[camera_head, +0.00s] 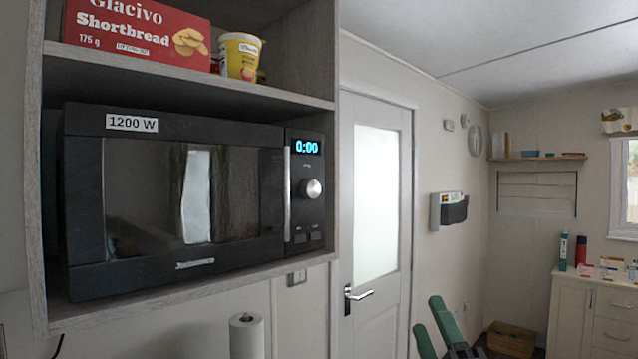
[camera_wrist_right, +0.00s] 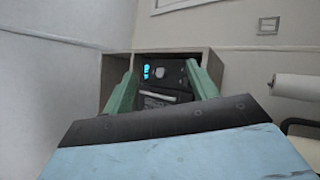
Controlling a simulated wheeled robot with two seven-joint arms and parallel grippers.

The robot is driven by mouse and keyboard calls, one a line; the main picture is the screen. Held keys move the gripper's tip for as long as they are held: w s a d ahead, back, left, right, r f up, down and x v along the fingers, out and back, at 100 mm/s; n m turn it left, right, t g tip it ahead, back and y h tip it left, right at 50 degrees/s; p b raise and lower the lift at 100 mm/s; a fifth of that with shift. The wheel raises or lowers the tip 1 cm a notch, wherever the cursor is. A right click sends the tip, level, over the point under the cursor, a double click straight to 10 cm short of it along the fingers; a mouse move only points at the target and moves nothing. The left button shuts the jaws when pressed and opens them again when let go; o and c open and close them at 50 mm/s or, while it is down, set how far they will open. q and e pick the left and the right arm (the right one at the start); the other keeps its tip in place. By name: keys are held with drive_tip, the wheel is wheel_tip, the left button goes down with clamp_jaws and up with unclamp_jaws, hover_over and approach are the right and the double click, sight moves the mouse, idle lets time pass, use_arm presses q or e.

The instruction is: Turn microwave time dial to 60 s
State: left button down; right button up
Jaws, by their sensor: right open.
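The black microwave (camera_head: 180,130) sits in a wooden wall shelf, with its door shut. Its display (camera_head: 307,147) reads 0:00 in blue. The round silver time dial (camera_head: 312,189) is on the panel below the display, right of the door handle. My right gripper (camera_head: 428,314) has green fingers, is open and empty, and is low and to the right, well apart from the microwave. In the right wrist view the fingers (camera_wrist_right: 160,68) are spread, with the dial (camera_wrist_right: 160,72) and the lit display (camera_wrist_right: 147,71) far off between them. My left gripper is not in view.
The shelf edge (camera_head: 200,290) runs below the microwave, and a red shortbread box (camera_head: 137,32) and yellow tub (camera_head: 240,57) stand above it. A paper roll (camera_head: 247,335) is beneath. A white door (camera_head: 376,200) is behind. The space before the dial is clear.

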drive_tip(key=a+r+n+g+y, duration=0.3)
drive_tip(key=a+r+n+y, duration=0.5)
drive_tip(key=n+y, duration=0.65)
drive_tip(key=n+g+h, duration=0.7)
drive_tip(key=n, duration=1.4)
approach(314, 190)
drive_tip(key=shift+y, duration=0.25)
drive_tip(key=p+x, duration=0.5)
drive_tip(key=x, duration=0.2)
drive_tip(key=shift+d, duration=0.1)
use_arm(q)
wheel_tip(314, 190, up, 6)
drive_tip(key=p, duration=0.1)
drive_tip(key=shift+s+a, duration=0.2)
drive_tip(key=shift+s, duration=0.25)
use_arm(e)
drive_tip(key=shift+x, duration=0.8)
drive_tip(key=shift+c, duration=0.5)
drive_tip(key=c, duration=0.9)
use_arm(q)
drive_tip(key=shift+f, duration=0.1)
use_arm(e)
drive_tip(key=shift+f, duration=0.1)
